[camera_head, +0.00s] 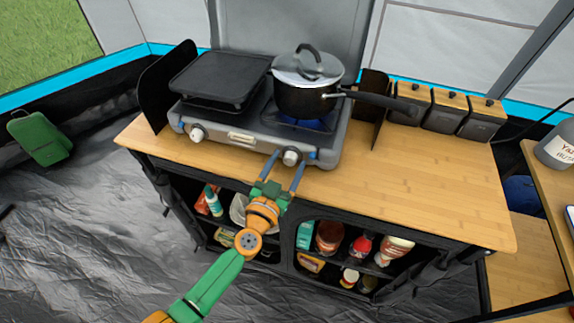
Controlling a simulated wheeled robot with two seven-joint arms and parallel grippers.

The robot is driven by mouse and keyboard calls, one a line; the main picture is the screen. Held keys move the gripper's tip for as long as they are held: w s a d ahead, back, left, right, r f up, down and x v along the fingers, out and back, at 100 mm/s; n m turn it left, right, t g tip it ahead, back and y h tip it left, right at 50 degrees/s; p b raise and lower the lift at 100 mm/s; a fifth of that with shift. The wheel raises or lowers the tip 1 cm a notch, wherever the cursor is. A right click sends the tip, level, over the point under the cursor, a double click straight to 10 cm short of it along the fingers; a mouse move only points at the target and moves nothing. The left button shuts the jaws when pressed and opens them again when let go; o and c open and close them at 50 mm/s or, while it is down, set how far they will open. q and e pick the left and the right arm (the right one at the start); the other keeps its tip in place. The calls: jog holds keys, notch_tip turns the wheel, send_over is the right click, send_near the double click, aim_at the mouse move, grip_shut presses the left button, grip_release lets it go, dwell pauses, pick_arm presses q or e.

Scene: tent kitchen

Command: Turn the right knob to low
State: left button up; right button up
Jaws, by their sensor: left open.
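The camp stove (238,147) stands on the wooden counter and has two knobs on its front. The right knob (291,156) is white and round, at the right of the stove's front. The left knob (197,133) sits at the left. My left gripper (288,163) is open at the right knob, one finger on each side of it in the picture. I cannot tell whether the fingers touch it. A black pot (300,101) with a glass lid stands on the right burner, over a blue flame (312,124). My right gripper is not in view.
A black griddle (219,79) covers the left burner. The pot's long handle (378,99) reaches right over the counter. Several dark canisters (443,113) stand at the back right. The counter's right part (440,180) is clear. Shelves with bottles and jars lie below.

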pick_arm(q)
jog(key=shift+c, duration=0.7)
grip_shut()
jog(key=shift+n, duration=0.3)
jog(key=n, duration=0.3)
jog(key=shift+n, duration=0.3)
jog(key=n+b, duration=0.1)
jog(key=n, duration=0.2)
jog(key=shift+f+n, duration=0.1)
jog(key=shift+n, duration=0.3)
jog(key=n+b, duration=0.1)
jog(key=n, duration=0.3)
jog(key=shift+n, duration=0.3)
jog(key=shift+n+t+b, duration=0.3)
jog(key=shift+n+t, duration=0.1)
jog(key=shift+n, duration=1.6)
